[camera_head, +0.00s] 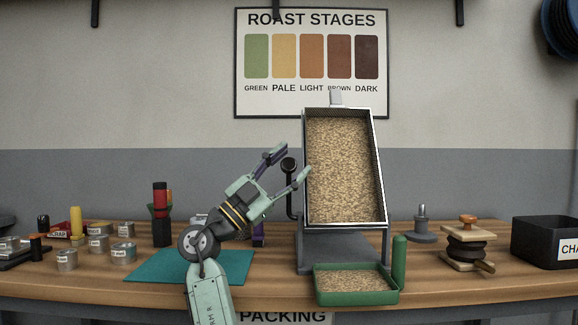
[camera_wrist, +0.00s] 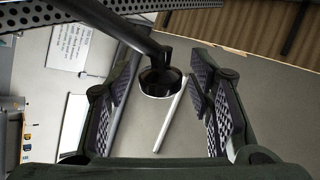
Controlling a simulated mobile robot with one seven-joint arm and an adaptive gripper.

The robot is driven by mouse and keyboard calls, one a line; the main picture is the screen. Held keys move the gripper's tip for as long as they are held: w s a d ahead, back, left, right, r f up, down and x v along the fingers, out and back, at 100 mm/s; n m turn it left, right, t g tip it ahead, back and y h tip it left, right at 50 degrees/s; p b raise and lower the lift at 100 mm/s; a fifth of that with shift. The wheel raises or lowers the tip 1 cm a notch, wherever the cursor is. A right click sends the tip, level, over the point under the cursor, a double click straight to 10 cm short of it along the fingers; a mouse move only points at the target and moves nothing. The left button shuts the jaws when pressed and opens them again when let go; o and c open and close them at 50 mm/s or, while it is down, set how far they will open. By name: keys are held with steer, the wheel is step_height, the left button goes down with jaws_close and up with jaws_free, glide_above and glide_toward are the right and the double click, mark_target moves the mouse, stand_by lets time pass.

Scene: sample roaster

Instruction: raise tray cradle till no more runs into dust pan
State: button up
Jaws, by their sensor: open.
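The tray cradle (camera_head: 378,165) is tilted up steeply, its open face toward me and full of tan grainy material. The green dust pan (camera_head: 357,297) stands under its lower edge and holds a layer of the same material. A black knob on a crank handle (camera_head: 290,165) is at the cradle's left side; it also shows in the wrist view as a dark round knob (camera_wrist: 160,82) on a bar. My gripper (camera_head: 289,163) is open with its fingers apart around the knob. In the wrist view the knob lies between the fingers, with gaps on both sides. Whether material is falling cannot be told.
A green cylinder (camera_head: 399,262) stands at the dust pan's right. Several small tins (camera_head: 124,252) stand at the left, beside a teal mat (camera_head: 160,268). A wooden stand (camera_head: 468,246) and a black box (camera_head: 540,240) are at the right.

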steer(key=v, duration=1.2)
